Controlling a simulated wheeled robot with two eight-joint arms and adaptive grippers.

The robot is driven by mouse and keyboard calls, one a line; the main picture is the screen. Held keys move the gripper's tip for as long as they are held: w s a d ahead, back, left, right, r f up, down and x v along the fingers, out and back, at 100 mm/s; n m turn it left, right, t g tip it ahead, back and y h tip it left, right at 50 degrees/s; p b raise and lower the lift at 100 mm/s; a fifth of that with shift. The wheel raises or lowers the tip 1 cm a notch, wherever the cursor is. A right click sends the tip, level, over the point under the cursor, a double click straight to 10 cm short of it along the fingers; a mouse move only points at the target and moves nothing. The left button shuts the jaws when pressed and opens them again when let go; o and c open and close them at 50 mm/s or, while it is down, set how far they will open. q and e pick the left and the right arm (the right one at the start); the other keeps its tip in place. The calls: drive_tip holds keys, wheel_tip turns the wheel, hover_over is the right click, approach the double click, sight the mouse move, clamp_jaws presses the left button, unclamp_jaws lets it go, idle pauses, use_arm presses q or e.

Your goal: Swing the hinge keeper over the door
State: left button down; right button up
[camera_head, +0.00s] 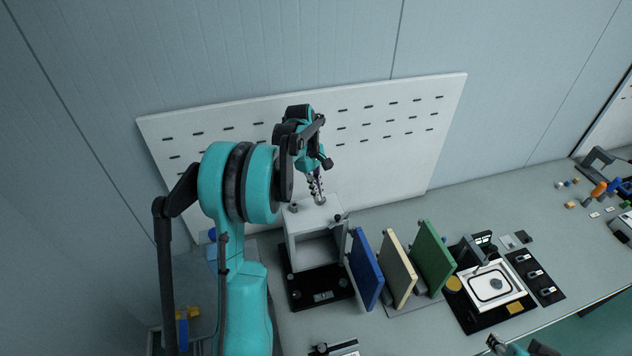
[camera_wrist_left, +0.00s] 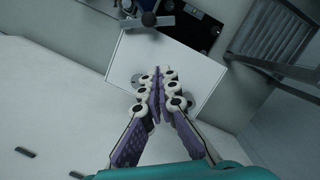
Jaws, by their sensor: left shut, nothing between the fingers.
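A white box fixture (camera_head: 300,222) with an open front stands on a black base; its white top also shows in the left wrist view (camera_wrist_left: 190,62). A small grey bar with a dark knob (camera_head: 341,218), which looks like the hinge keeper, sits at the top's front right corner; it also shows in the left wrist view (camera_wrist_left: 148,19). A thin grey panel edge (camera_head: 348,243), perhaps the door, stands at the box's right side. My left gripper (camera_head: 318,196) is shut and empty over the box top, near a round disc, apart from the bar. My right gripper (camera_head: 496,343) is only partly visible at the bottom edge.
Blue (camera_head: 366,268), cream (camera_head: 398,266) and green (camera_head: 434,256) panels stand upright right of the box. A white slotted board (camera_head: 400,155) rises behind. A white framed tray (camera_head: 490,284) lies further right. Open table surface lies in front of the panels.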

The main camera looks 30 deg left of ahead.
sight(339, 219)
use_arm(q)
drive_tip(key=x, duration=0.4)
drive_tip(key=shift+w, duration=0.15)
drive_tip(key=shift+s+d+f+p, duration=0.1)
drive_tip(key=shift+d+p, duration=0.05)
drive_tip(key=shift+d, duration=0.8)
drive_tip(key=shift+s+d+f+p, duration=0.1)
drive_tip(key=shift+d+p, duration=0.05)
drive_tip(key=shift+d, duration=0.8)
use_arm(e)
drive_tip(key=shift+w+r, duration=0.1)
drive_tip(key=shift+r, duration=0.15)
use_arm(q)
drive_tip(key=shift+w, duration=0.1)
drive_tip(key=shift+d, duration=0.1)
drive_tip(key=shift+n, duration=0.3)
use_arm(e)
drive_tip(key=shift+w+a+f, duration=0.2)
drive_tip(key=shift+a+f, duration=0.05)
drive_tip(key=shift+a, duration=0.2)
